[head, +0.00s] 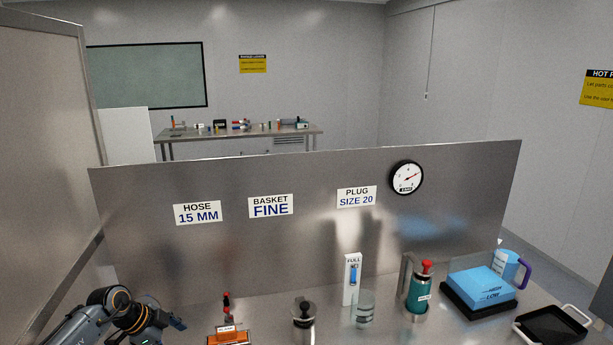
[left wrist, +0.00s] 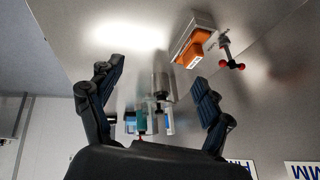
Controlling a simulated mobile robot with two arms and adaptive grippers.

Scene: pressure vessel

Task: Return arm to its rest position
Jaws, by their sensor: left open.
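My left arm comes in at the bottom left of the head view, low over the near left part of the steel bench. Its gripper (head: 174,324) is at the end of the dark wrist, left of an orange block (head: 228,338). In the left wrist view the two black fingers of the gripper (left wrist: 157,75) stand wide apart with nothing between their tips. The orange block in its grey holder (left wrist: 195,45) and a red-ended valve handle (left wrist: 231,63) lie beyond the fingers. My right gripper is not in view.
On the bench stand a metal vessel (head: 303,313), a glass cup (head: 365,309), a teal bottle (head: 419,291), a blue block (head: 481,286) and a black tray (head: 552,325). A steel back panel (head: 300,240) bounds the bench behind; a side panel (head: 40,150) rises at left.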

